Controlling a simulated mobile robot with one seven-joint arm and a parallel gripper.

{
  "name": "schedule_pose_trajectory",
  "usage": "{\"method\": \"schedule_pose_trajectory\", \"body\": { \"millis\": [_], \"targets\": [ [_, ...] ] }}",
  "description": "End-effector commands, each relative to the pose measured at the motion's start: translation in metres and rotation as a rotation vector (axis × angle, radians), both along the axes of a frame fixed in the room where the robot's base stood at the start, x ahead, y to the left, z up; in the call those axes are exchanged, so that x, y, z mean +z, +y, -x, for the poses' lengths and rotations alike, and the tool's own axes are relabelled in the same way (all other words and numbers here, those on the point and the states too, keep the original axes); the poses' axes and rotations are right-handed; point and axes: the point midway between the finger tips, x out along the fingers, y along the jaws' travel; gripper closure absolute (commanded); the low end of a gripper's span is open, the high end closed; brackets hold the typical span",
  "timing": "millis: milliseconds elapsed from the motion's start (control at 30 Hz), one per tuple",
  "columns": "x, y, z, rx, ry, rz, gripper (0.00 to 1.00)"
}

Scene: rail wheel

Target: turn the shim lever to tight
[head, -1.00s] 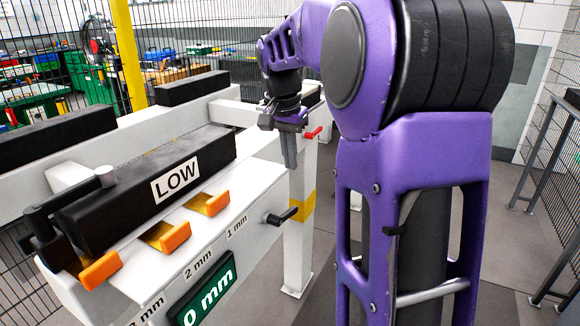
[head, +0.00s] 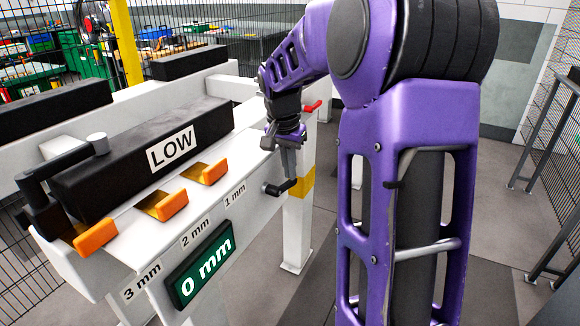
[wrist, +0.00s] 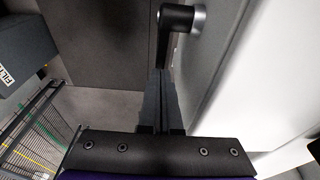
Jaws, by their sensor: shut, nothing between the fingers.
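A small black lever (head: 279,188) sticks out from the end of the white beam's front face, right of the "1 mm" label. In the wrist view the lever (wrist: 176,20) has a silver hub, and its arm points back toward my fingers. My gripper (head: 289,173) points down just above the lever's free end. In the wrist view my gripper (wrist: 158,82) has its fingers together and empty, with the tips by the lever's end. I cannot tell whether they touch it. No tight or loose marking is readable.
A green display (head: 203,268) reads "0 mm". Three orange-ended shims (head: 96,237) lie along the white beam (head: 250,165), below a black block (head: 130,165) labelled "LOW". A red handle (head: 313,106) is behind my gripper. A white post with a yellow band (head: 300,215) stands close by.

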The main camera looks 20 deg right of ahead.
Motion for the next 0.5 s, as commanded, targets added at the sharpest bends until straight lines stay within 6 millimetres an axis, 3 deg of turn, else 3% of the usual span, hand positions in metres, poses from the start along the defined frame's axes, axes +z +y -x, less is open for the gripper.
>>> {"method": "schedule_pose_trajectory", "body": {
  "millis": [300,500],
  "targets": [
    [-0.001,-0.002,-0.002,-0.001,0.064,-0.078,1.00],
    [-0.023,-0.003,-0.003,0.002,0.085,-0.107,1.00]
  ]
}}
